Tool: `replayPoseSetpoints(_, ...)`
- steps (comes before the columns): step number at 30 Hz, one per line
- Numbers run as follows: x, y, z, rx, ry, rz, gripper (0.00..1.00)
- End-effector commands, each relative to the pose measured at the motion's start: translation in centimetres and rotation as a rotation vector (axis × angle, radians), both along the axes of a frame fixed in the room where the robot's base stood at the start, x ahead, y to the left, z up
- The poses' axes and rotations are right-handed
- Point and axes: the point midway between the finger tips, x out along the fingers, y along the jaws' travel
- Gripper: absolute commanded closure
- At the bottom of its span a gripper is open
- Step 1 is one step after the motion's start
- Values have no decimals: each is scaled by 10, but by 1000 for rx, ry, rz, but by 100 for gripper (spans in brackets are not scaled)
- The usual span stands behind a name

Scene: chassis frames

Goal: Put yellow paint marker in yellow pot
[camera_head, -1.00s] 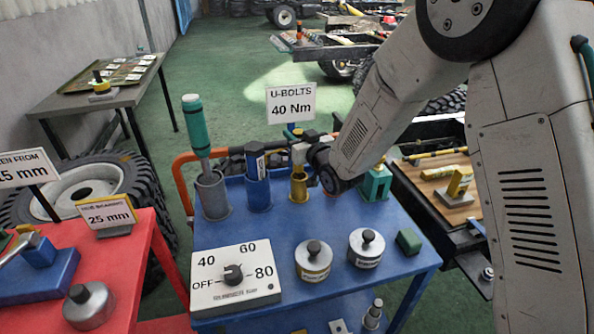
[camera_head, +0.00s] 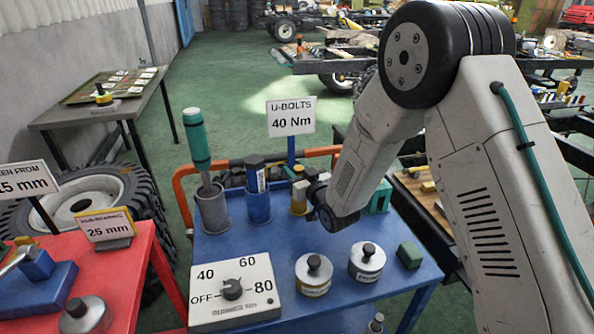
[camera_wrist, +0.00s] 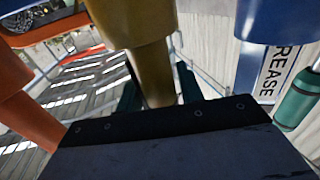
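The yellow pot (camera_head: 298,206) stands in the row of pots at the back of the blue cart, right of the blue pot. My gripper (camera_head: 299,182) is over it, partly hidden by my wrist. In the wrist view, which looks upside down, the yellow paint marker (camera_wrist: 156,75) is between my fingers (camera_wrist: 160,92), which appear shut on it. Its far end goes into the mouth of the yellow pot (camera_wrist: 135,22). Whether it touches the pot's bottom is hidden.
The grey pot (camera_head: 212,208) with a teal marker and the blue pot (camera_head: 258,208) with a grease tube stand left. A green holder (camera_head: 378,198) is right. The dial box (camera_head: 234,292) and two lidded weights (camera_head: 314,274) lie in front. A sign (camera_head: 291,116) rises behind.

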Motion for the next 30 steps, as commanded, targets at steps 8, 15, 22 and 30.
replayPoseSetpoints(8,0,0,0,0,0,0,51)
replayPoseSetpoints(15,-14,-9,3,0,0,0,51)
replayPoseSetpoints(22,-57,-35,3,0,2,-1,51)
replayPoseSetpoints(30,-95,-57,3,-1,1,0,51)
